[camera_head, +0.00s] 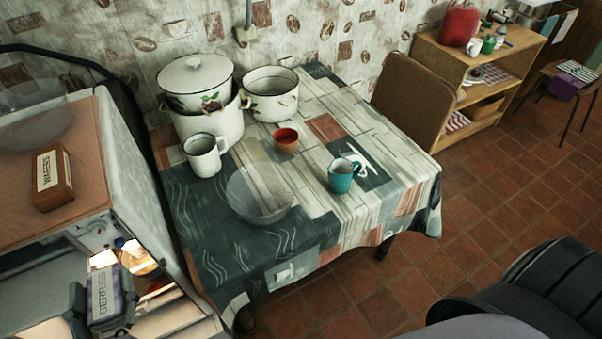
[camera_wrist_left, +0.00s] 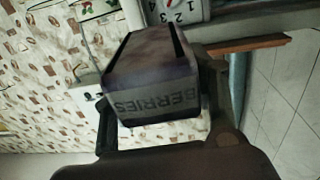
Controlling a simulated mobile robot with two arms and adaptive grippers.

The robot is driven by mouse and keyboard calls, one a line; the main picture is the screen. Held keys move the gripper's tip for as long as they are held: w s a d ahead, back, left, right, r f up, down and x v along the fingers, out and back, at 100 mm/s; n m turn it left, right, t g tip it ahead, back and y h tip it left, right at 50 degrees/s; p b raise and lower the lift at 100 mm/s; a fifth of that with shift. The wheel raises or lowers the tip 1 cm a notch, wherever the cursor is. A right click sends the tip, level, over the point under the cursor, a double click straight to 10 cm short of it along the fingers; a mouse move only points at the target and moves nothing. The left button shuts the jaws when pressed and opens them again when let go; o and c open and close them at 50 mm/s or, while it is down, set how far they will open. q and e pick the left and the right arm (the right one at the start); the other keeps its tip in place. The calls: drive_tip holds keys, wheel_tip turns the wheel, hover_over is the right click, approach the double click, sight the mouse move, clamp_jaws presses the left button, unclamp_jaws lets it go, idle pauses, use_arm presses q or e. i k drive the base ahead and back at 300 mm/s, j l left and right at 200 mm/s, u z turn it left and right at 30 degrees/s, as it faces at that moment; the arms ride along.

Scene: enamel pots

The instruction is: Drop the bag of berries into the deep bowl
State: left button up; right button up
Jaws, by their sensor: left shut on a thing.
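My left gripper (camera_head: 103,306) is shut on the bag of berries (camera_head: 104,287), a dark box-like pack with a grey band lettered BERRIES. In the head view it is at the lower left, in front of a lit opening below the cabinet top. In the left wrist view the bag (camera_wrist_left: 150,88) sits between the two fingers (camera_wrist_left: 163,108). A clear glass bowl (camera_head: 258,200) stands empty on the table, to the right of the gripper. Another clear bowl (camera_head: 35,118) is on the cabinet top. My right gripper is not in view.
A WAFERS pack (camera_head: 52,177) lies on the cabinet top (camera_head: 85,135). The patterned table (camera_head: 310,220) holds a lidded pot (camera_head: 195,85), an open pot (camera_head: 272,95), a white mug (camera_head: 203,155), a red bowl (camera_head: 285,141) and a teal mug (camera_head: 342,177). The table's front left is bare.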

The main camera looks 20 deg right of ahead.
sight(265, 209)
drive_tip(key=l+z, duration=0.15)
drive_tip(key=z, duration=0.2)
drive_tip(key=i+l+u, duration=0.25)
drive_tip(key=l, duration=0.4)
drive_tip(key=i+l+u, duration=0.15)
drive_tip(key=l, duration=0.2)
drive_tip(key=i+l+u, duration=0.15)
drive_tip(key=l, duration=0.25)
